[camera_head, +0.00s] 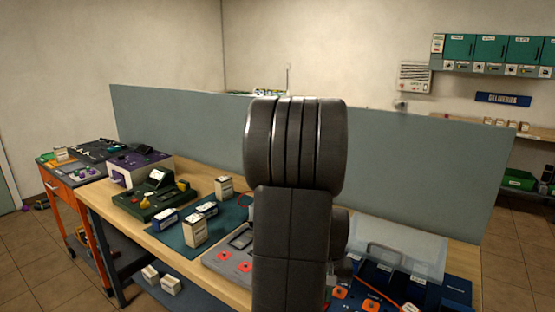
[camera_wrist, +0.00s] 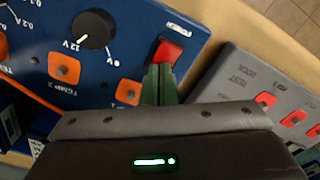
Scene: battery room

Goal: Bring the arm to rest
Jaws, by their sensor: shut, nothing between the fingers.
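My arm stands upright in the middle of the head view and hides part of the bench behind it. My gripper (camera_wrist: 160,80) shows in the wrist view as two green fingers close together, shut with nothing between them. The fingertips are just below a red rocker switch (camera_wrist: 168,53) on a blue panel (camera_wrist: 125,18); I cannot tell whether they touch it. The panel also has a black knob (camera_wrist: 94,29) near a 12 V mark and orange sockets. A grey panel (camera_wrist: 235,75) with red-orange parts lies to the right.
The wooden bench (camera_head: 215,272) carries a green device (camera_head: 152,196), small white boxes (camera_head: 194,230) on a teal mat (camera_head: 175,239), and a clear-lidded case (camera_head: 400,248). A grey partition (camera_head: 180,125) stands behind. An orange cart (camera_head: 60,205) is at the left.

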